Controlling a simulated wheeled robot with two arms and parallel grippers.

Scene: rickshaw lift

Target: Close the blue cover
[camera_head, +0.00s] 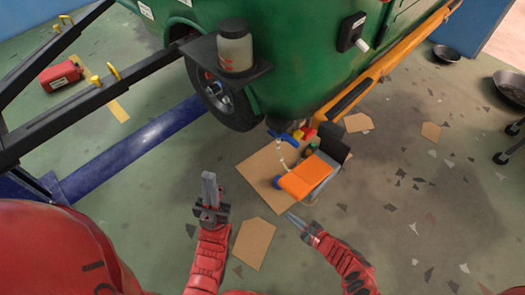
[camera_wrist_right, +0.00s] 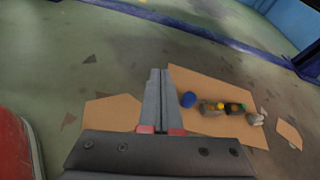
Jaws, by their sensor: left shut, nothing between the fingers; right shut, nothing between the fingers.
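A small blue part (camera_head: 278,182) sits at the near left end of an orange block (camera_head: 297,183) on cardboard in the head view. Another blue piece (camera_head: 281,134) lies beside red and yellow parts under the green rickshaw body. I cannot tell which blue part is the cover, or whether it is open. In the right wrist view, a round blue part (camera_wrist_right: 188,99) shows right of my fingers. My left gripper (camera_head: 209,178) is shut and empty, pointing up, left of the cardboard. My right gripper (camera_head: 288,215) is shut and empty, just below the orange block, apart from it.
The green rickshaw body (camera_head: 290,55) with a wheel (camera_head: 228,102) fills the top. A jar (camera_head: 236,46) stands on its bracket. A blue lift beam (camera_head: 130,150) crosses the floor at left. A red can (camera_head: 61,75) and black pans (camera_head: 446,53) lie further off. Floor at right is mostly free.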

